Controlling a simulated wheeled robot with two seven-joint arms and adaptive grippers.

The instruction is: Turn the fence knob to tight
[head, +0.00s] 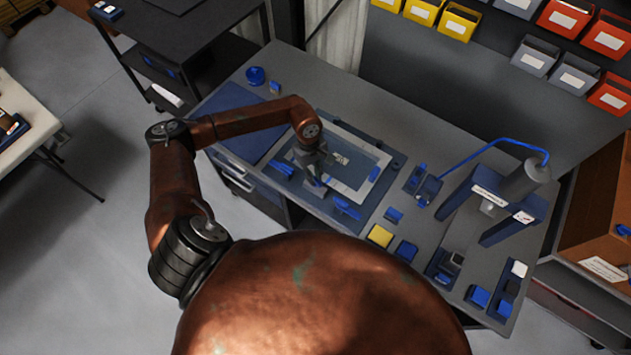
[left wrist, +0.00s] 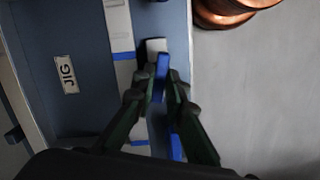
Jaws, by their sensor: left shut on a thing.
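My left gripper (head: 316,182) reaches down over the near edge of the jig on the bench. In the left wrist view its fingers (left wrist: 160,92) are closed around a narrow blue knob (left wrist: 162,66), which I take to be the fence knob. A small pale block (left wrist: 156,46) sits just beyond it. The jig (head: 338,185) is a blue-grey plate in a pale frame; its JIG label (left wrist: 66,72) shows in the left wrist view. In the head view the gripper mostly hides the knob, and I cannot read its setting. My right gripper is out of sight.
A blue press (head: 495,195) stands on the right of the bench. A yellow block (head: 380,236) and several blue parts lie near the front edge. A dark blue mat (head: 235,118) lies left of the jig. Coloured bins (head: 460,22) hang behind.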

